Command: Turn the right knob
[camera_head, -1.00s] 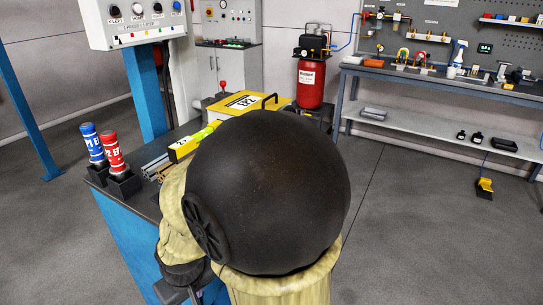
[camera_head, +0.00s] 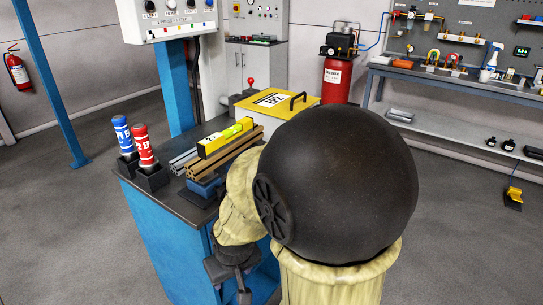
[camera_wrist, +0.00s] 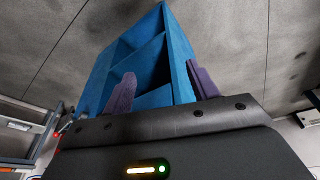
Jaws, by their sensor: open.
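The white control panel (camera_head: 180,22) is at the top of the head view, on a blue post. Its top edge is cut off by the frame. A row of dark knobs shows there, including a left one (camera_head: 150,5), a middle one (camera_head: 171,4) and a right one (camera_head: 193,3); the labels are too small to read surely. Small coloured buttons sit below them. My gripper (camera_wrist: 163,92) is open and empty in the wrist view, with its two purple fingers apart. In the head view it hangs low beside the blue bench, well below and away from the panel.
A fire extinguisher (camera_head: 17,72) hangs far left. The left floor is clear.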

